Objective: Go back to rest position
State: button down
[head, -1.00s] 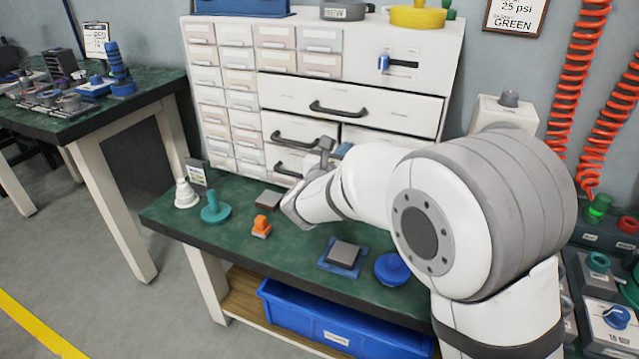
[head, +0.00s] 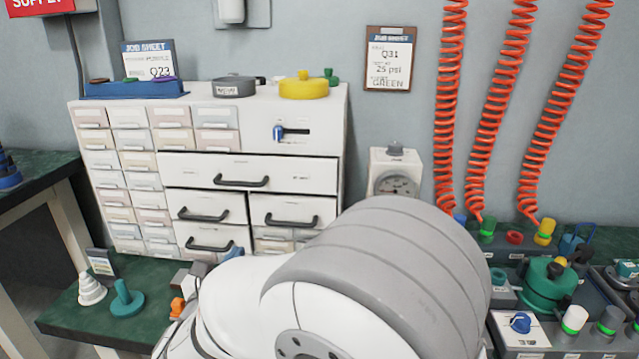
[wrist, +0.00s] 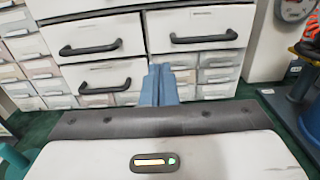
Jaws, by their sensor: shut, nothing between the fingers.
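In the wrist view my gripper (wrist: 160,84) shows as two blue fingers side by side, closed together with nothing between them. It points toward the front of the white drawer cabinet (wrist: 225,50), whose dark handles show behind it. In the head view a small blue part of my gripper (head: 232,252) shows past my white and grey arm, in front of the lower drawers. The arm hides most of the gripper and much of the bench there.
A white stepped cone (head: 91,289), a teal knobbed piece (head: 127,300) and an orange piece (head: 177,307) stand on the green bench (head: 60,318). A gauge box (head: 395,178) stands right of the cabinet. Red coiled hoses (head: 486,110) hang above a test station with a teal vessel (head: 548,290).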

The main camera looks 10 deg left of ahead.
jog(key=w+d+r+m+g+h+p, duration=0.2)
jog(key=d+r+m+h+p, duration=0.25)
jog(key=d, duration=0.45)
jog(key=w+d+r+m+g+h+p, duration=0.25)
jog(key=d+m, duration=0.25)
jog(key=d, duration=0.4)
jog(key=s+d+r+m+g+h+p, duration=0.1)
jog(key=s+d+r+m+g+p, duration=0.15)
jog(key=d, duration=0.35)
jog(key=s+d+r+m+g+p, duration=0.1)
jog(key=d+m+g+p, duration=0.15)
jog(key=d+m, duration=0.2)
jog(key=s+d+r+m+g+h+p, duration=0.1)
jog(key=s+d+r+m+g+p, duration=0.15)
jog(key=d, duration=0.35)
jog(key=s+d+r+m+g+y+p, duration=0.1)
jog(key=s+d+r+m+y+p, duration=0.2)
jog(key=m, duration=0.6)
jog(key=s+d+r+m+g+y+p, duration=0.2)
jog(key=s+d+r+m+y+p, duration=0.1)
jog(key=s+r+m+p, duration=0.4)
jog(key=s+m+y+p, duration=0.1)
jog(key=s+p, duration=0.1)
jog(key=p, duration=0.1)
jog(key=shift+s+d+m+y+p, duration=0.2)
jog(key=shift+d+m+y+p, duration=0.05)
jog(key=shift+m+y+p, duration=0.15)
